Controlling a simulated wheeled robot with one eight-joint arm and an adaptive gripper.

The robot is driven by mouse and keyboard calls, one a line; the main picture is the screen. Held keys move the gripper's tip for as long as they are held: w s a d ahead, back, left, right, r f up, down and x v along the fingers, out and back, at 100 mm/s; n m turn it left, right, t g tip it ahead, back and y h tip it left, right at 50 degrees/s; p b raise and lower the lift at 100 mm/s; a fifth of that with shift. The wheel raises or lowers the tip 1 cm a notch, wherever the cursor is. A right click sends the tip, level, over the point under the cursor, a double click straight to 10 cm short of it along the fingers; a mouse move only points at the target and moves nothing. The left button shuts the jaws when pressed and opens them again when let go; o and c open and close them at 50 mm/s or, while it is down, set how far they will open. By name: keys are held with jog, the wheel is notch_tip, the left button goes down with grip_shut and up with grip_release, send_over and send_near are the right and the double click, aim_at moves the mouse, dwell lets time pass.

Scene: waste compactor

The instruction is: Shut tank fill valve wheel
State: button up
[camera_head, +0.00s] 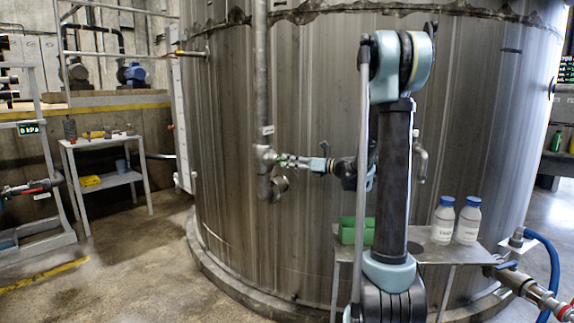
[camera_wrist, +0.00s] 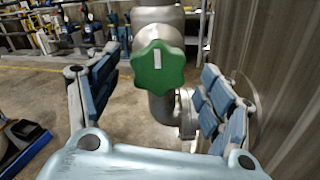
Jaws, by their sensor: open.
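The valve wheel (camera_wrist: 158,68) is a green lobed knob with a white bar mark on its face. It sits on a grey metal pipe fitting (camera_wrist: 162,104) and faces the wrist camera. My gripper (camera_wrist: 160,78) is open, with one padded finger to the left of the wheel and one to the right. Gaps show between the wheel and both fingers. In the head view, my gripper (camera_head: 303,162) reaches left toward the vertical pipe (camera_head: 262,100) in front of the tank. The wheel is too small to make out clearly there.
The large steel tank (camera_head: 300,80) stands close behind my arm. A small metal table (camera_head: 430,250) holds a green box (camera_head: 356,230) and two white bottles (camera_head: 443,219) at right. A grey side table (camera_head: 100,143) stands at left. Open floor lies between.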

jog(key=v, duration=0.9)
jog(key=shift+d+f, duration=0.1)
jog(key=s+f+n+g+h, duration=0.2)
jog(key=s+f+n+h, duration=0.3)
jog(key=s, duration=0.5)
jog(key=s+f+n+g+h, duration=0.2)
jog(key=s+f+n+h, duration=0.15)
jog(key=s+n, duration=0.5)
jog(key=s+d+f+n+h, duration=0.4)
jog(key=s+d+f+n, duration=0.2)
jog(key=s, duration=0.3)
jog(key=s+d+f+n+h, duration=0.4)
jog(key=s+d+f+n, duration=0.2)
jog(key=s+d, duration=0.1)
jog(key=shift+s+g, duration=0.4)
jog(key=shift+s, duration=0.5)
jog(key=shift+n, duration=0.25)
jog(key=shift+c, duration=0.5)
